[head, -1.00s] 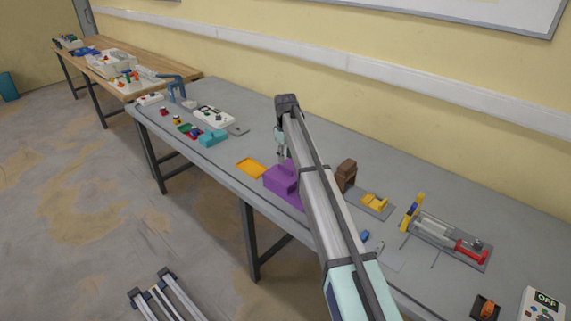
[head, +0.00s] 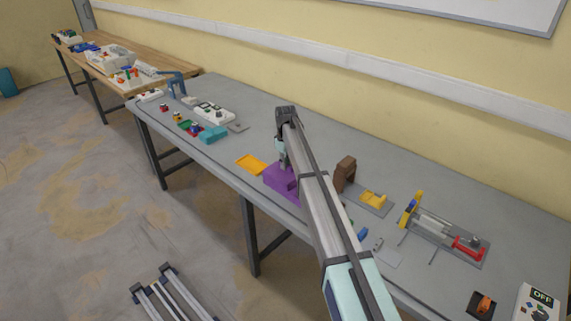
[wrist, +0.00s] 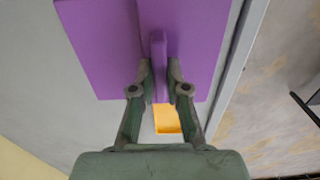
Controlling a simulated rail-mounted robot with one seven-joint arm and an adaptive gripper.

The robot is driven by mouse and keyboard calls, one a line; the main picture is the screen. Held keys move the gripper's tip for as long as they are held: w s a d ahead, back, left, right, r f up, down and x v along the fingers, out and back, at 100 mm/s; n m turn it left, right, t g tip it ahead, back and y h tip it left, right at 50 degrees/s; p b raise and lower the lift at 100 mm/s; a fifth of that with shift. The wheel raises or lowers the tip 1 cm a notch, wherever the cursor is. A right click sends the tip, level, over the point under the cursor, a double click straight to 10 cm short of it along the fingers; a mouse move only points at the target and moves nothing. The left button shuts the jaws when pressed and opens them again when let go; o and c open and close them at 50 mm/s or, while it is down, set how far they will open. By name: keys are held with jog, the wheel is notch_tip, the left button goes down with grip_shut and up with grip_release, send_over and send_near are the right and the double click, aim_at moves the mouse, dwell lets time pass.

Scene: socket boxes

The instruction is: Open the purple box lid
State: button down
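The purple box (head: 279,180) stands near the front edge of the grey table, partly hidden behind my arm in the head view. In the wrist view, its purple top (wrist: 100,45) fills the upper middle, with a narrow raised purple ridge (wrist: 158,55) along it. My gripper (wrist: 159,75) has one finger on each side of the ridge's near end. The fingers are apart, and small gaps seem to show beside the ridge. In the head view, my gripper (head: 283,163) points down at the box. The lid looks closed.
A brown block (head: 345,172) and a yellow part on a grey plate (head: 374,200) stand to the right. A teal box (head: 213,134) is further left.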

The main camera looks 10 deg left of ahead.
jog(key=w+d, duration=0.1)
jog(key=w, duration=0.1)
jog(key=w+d+b, duration=0.1)
jog(key=w+d, duration=0.3)
jog(key=shift+w+f, duration=0.1)
jog(key=shift+w, duration=0.3)
jog(key=shift+s, duration=0.1)
jog(key=c, duration=1.2)
grip_release()
jog(key=shift+o, duration=0.2)
notch_tip(320, 180, up, 12)
